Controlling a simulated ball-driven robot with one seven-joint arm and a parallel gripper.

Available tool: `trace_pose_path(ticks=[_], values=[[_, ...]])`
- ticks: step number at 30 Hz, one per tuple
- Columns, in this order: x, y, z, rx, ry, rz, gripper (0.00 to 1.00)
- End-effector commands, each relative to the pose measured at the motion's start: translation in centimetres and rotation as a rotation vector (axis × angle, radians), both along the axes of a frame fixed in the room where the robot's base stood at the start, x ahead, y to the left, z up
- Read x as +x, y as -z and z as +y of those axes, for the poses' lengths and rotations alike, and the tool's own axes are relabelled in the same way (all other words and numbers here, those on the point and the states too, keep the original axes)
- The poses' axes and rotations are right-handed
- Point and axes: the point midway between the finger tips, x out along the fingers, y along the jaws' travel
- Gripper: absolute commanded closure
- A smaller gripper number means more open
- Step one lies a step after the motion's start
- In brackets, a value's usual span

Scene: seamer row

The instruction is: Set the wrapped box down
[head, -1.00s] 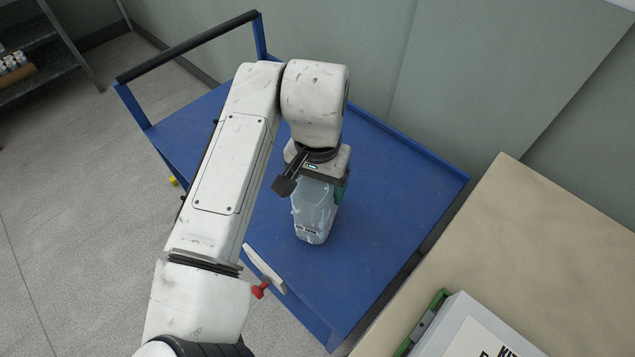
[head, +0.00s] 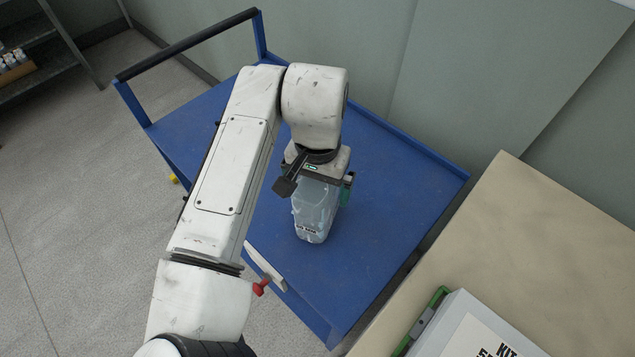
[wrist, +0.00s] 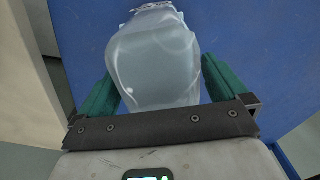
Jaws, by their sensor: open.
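The wrapped box (head: 315,212), in cloudy bluish plastic film, rests on the blue cart top (head: 385,215), below my arm. My gripper (head: 322,190) is over it, and its jaws are open. In the wrist view the wrapped box (wrist: 155,62) lies between the two green fingers (wrist: 160,85), with a gap showing at the right finger and a narrow one at the left. The side of the box under the gripper is hidden in the head view.
The cart has a black push handle (head: 185,47) at the back left and a red knob (head: 261,288) at its near edge. A beige table (head: 540,235) with a grey-white case (head: 470,330) stands at right. The cart top right of the box is clear.

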Motion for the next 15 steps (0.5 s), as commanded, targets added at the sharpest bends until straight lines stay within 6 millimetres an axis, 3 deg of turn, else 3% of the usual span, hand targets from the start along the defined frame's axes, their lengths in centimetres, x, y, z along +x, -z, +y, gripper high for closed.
trace_pose_path(ticks=[5,15], values=[[0.1,-2.0,0.0,0.001,0.001,-0.003,0.00],[0.1,-8.8,0.0,0.002,0.001,-0.004,0.00]])
